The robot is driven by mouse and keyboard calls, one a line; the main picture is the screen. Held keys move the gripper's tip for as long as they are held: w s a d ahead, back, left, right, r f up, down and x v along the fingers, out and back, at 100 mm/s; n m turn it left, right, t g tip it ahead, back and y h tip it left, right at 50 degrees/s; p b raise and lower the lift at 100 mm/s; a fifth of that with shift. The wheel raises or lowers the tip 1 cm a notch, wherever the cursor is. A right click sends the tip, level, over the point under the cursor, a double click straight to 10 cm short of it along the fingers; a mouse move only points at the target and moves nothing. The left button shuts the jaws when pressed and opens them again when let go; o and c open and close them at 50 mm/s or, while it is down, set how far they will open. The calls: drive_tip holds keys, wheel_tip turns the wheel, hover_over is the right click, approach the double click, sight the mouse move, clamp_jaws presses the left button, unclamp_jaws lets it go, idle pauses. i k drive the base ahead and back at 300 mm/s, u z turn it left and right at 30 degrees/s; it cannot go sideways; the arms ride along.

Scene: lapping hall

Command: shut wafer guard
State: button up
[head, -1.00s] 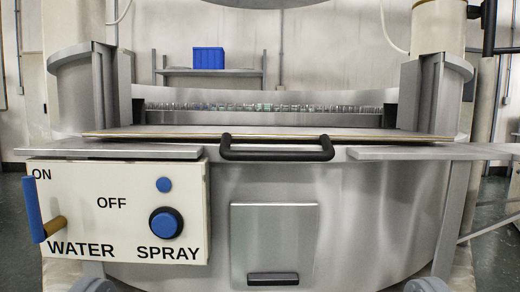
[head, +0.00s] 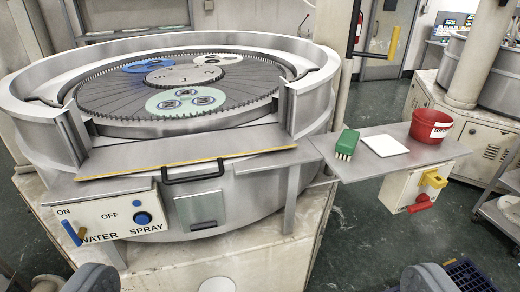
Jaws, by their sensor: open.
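The wafer guard (head: 190,152) is a flat steel panel with a yellow edge strip and a black bar handle (head: 195,172) at its front. It lies folded down, roughly level, in front of the gap in the machine's round wall, so the gap is open. Through the gap I see the lapping plate with a toothed ring (head: 170,122), and wafer carriers, one blue (head: 150,66), one white (head: 217,58) and one pale green (head: 186,101). My gripper (head: 258,279) shows only as two grey finger ends at the bottom edge, wide apart, empty, away from the guard and handle.
A control panel (head: 108,217) with a blue lever and knob hangs below the guard's left. A side shelf (head: 360,171) at right holds a green brush (head: 346,144), a white pad (head: 384,145) and a red tub (head: 430,126). A blue crate (head: 465,277) lies on the floor, lower right.

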sight(119, 159)
drive_tip(key=z, duration=0.05)
drive_tip(key=k, duration=1.2)
drive_tip(key=u, duration=0.75)
drive_tip(key=i, duration=1.7)
drive_tip(key=z, duration=0.25)
